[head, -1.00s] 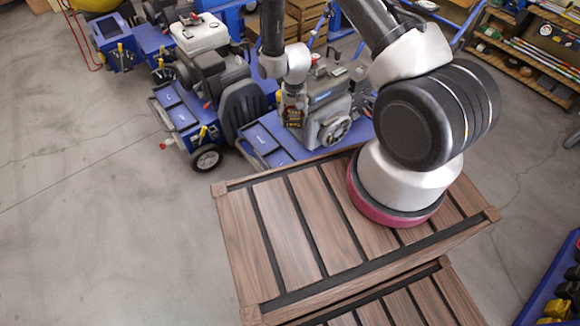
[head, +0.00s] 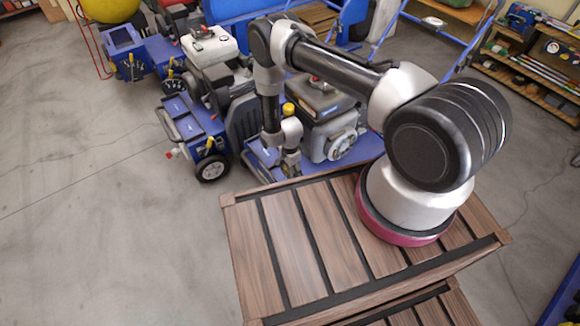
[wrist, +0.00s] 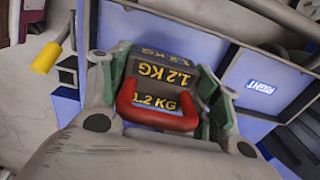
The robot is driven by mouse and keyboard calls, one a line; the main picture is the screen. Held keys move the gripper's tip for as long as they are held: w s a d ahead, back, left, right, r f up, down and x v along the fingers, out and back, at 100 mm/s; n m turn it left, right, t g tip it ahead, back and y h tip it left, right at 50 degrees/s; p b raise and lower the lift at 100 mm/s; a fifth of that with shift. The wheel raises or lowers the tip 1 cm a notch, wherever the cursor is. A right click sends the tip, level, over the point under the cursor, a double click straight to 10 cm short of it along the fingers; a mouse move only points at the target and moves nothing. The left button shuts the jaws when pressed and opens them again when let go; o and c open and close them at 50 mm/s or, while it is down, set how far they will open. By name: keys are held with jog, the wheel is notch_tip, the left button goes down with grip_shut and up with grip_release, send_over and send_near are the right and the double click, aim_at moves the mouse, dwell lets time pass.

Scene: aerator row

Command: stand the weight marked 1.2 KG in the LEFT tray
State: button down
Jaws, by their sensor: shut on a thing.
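My gripper (wrist: 160,112) is shut on the weight marked 1.2 KG (wrist: 160,73), a dark block with yellow lettering and a red handle. The fingers with green pads sit on either side of it. In the head view my gripper (head: 289,163) is low over the front of a blue machine; the weight cannot be made out there. In the wrist view a blue tray labelled RIGHT (wrist: 285,83) lies right of the weight. A second blue panel (wrist: 125,25) lies behind the weight, left of a dark divider. Whether the weight touches anything below is hidden.
A yellow-handled lever (wrist: 46,58) stands left of the gripper. A grey engine (head: 328,118) is close beside the arm. A black seat (head: 243,115) and a wheel (head: 211,168) are to the left. A wooden slatted top (head: 290,235) lies in front.

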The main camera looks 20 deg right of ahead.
jog(key=shift+f, duration=2.2)
jog(key=shift+c, duration=1.8)
grip_release()
jog(key=shift+f, duration=0.15)
